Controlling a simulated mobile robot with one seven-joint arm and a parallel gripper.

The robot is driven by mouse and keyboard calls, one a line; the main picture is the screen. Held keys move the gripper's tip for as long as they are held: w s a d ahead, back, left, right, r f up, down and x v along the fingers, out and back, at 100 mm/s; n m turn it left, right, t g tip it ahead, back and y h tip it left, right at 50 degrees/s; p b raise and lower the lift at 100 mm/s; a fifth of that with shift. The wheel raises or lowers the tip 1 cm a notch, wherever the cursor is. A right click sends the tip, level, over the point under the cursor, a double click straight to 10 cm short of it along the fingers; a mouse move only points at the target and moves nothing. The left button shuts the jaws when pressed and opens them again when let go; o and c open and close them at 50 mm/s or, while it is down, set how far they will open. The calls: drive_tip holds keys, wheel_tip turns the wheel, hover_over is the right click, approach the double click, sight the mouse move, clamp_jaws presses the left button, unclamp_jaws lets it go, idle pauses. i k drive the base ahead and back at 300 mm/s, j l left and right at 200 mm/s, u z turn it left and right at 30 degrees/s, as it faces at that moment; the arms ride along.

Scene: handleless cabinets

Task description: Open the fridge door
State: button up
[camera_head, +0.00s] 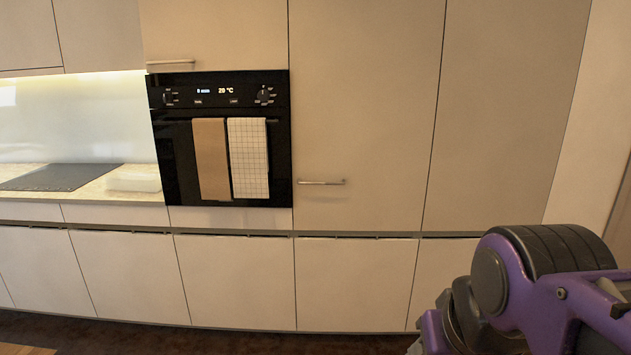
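A tall beige cabinet door (365,110) stands right of the oven. It has a short horizontal metal handle (321,182) near its lower left corner, and it is shut flush with its neighbours. It may be the fridge door; no label shows. Another tall plain panel (505,110) without a visible handle is to its right. My purple and black arm is at the lower right, in front of the lower cabinets. My gripper's fingers are not in view.
A black built-in oven (170,150) with two towels hanging on it is left of the tall door. A counter (85,185) with a dark cooktop (60,177) is at the far left. Lower cabinets (235,285) run below. Dark floor (230,342) shows at the bottom.

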sight(364, 74)
drive_tip(key=i+j+u, duration=0.1)
drive_tip(key=i, duration=0.45)
drive_tip(key=i+j+u, duration=0.15)
drive_tip(key=i, duration=0.4)
